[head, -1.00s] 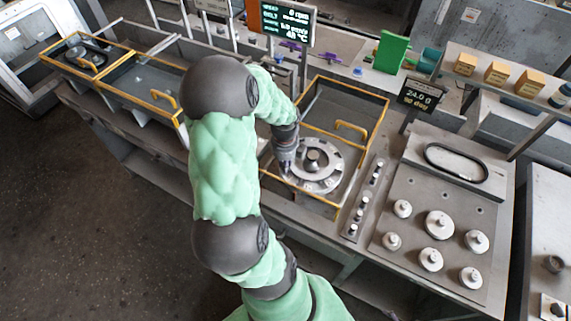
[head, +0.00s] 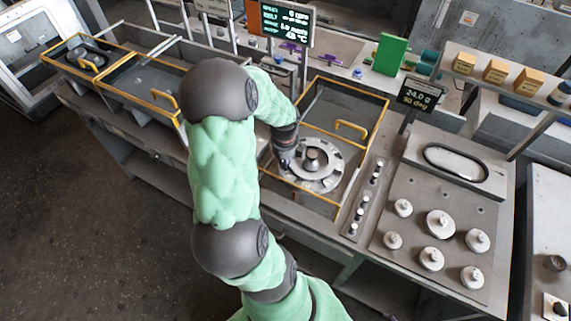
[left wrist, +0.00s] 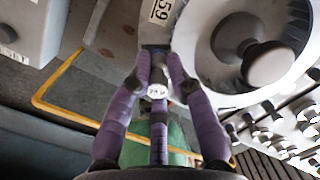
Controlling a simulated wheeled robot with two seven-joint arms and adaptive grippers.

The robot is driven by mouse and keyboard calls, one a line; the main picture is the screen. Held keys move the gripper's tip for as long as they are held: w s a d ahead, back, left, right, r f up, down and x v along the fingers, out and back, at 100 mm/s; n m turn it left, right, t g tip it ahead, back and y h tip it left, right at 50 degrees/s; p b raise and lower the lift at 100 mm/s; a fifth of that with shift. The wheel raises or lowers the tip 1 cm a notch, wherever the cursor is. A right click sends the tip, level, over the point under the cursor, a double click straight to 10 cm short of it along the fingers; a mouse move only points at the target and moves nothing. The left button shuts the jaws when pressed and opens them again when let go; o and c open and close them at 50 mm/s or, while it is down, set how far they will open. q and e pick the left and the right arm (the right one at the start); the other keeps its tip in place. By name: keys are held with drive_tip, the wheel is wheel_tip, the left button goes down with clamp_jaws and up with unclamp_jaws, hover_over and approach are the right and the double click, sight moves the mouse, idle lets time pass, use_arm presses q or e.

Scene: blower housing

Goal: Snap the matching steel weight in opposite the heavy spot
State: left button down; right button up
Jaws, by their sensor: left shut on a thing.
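The grey blower wheel (head: 333,172), a round disc with a central knob, lies in the yellow-framed bay in the head view. In the left wrist view its rim (left wrist: 205,82) and hub fill the upper right, and a number plate reading 59 (left wrist: 161,9) sits beside it. My left gripper (head: 284,166) is at the disc's left edge. Its purple fingers (left wrist: 157,86) are shut on a small round steel weight (left wrist: 157,91). Whether the weight touches the rim cannot be told. My right gripper is not in view.
A row of small weights (head: 365,202) stands right of the bay. Beyond are several knobbed round weights (head: 439,223), a weighing pan (head: 455,161) and a display reading 24.0 g (head: 418,95). The yellow frame (head: 382,118) edges the bay. A monitor (head: 287,22) stands behind.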

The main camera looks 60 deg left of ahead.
sight(285, 173)
use_arm(q)
drive_tip(key=shift+g+h, duration=0.4)
drive_tip(key=shift+h, duration=0.1)
drive_tip(key=d+f, duration=0.1)
drive_tip(key=s+d+f, duration=0.1)
drive_tip(key=f, duration=0.1)
drive_tip(key=s+d+f, duration=0.1)
drive_tip(key=shift+f, duration=0.15)
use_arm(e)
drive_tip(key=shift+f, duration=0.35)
use_arm(q)
drive_tip(key=c, duration=1.2)
unclamp_jaws()
drive_tip(key=shift+w, duration=0.1)
drive_tip(key=shift+o, duration=0.8)
drive_tip(key=shift+w+a+f, duration=0.3)
drive_tip(key=shift+w+a, duration=0.1)
drive_tip(key=shift+a, duration=0.1)
drive_tip(key=shift+w+a+f, duration=0.3)
drive_tip(key=shift+w+a, duration=0.05)
drive_tip(key=shift+a, duration=0.15)
drive_tip(key=shift+a+r, duration=0.1)
drive_tip(key=shift+a, duration=0.1)
drive_tip(key=shift+s+d+r, duration=0.3)
drive_tip(key=shift+r, duration=0.1)
drive_tip(key=shift+w+a, duration=0.1)
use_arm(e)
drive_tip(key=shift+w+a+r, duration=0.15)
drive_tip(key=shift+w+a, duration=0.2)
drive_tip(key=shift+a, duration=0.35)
